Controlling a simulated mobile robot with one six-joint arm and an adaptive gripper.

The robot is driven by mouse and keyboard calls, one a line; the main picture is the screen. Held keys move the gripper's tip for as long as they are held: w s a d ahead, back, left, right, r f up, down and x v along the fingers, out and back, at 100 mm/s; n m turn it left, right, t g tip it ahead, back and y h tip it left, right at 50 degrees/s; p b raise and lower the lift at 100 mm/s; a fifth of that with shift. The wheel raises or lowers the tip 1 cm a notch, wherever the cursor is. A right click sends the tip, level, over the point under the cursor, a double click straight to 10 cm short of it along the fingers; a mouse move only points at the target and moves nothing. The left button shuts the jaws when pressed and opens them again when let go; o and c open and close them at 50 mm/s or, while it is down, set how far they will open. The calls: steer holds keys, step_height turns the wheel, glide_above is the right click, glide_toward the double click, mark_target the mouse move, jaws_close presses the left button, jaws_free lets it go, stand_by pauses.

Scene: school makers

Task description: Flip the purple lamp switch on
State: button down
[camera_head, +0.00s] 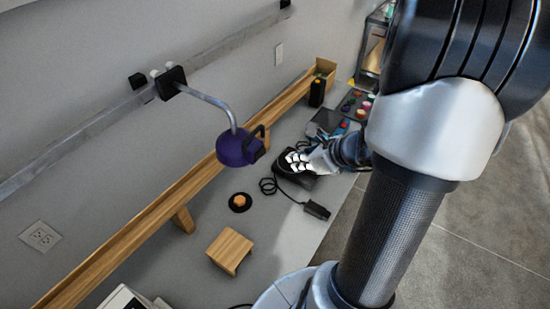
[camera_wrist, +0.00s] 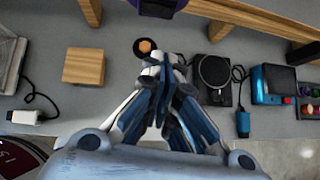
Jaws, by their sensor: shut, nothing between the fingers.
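The purple lamp (camera_head: 236,150) hangs from a curved grey arm on a wall rail, with a dark bracket on its side. In the wrist view only a strip of the purple lamp (camera_wrist: 158,6) shows at the top edge. I cannot make out its switch in either view. My gripper (camera_head: 292,160) is to the right of the lamp and apart from it in the head view, in front of a black turntable-like device. In the wrist view my gripper (camera_wrist: 160,62) has its fingers together, with nothing between them.
On the grey bench are a wooden block (camera_head: 230,251), an orange knob on a black disc (camera_head: 239,201), a corded black piece (camera_head: 317,210) and the black device (camera_wrist: 215,80). A blue-framed device (camera_wrist: 274,84) stands at right. A wooden shelf (camera_head: 150,220) runs along the wall.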

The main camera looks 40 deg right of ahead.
mark_target(260, 155)
steer(key=w+a+f, duration=0.1)
steer(key=w+f, duration=0.3)
steer(key=w, duration=0.4)
steer(key=shift+a+b, duration=0.4)
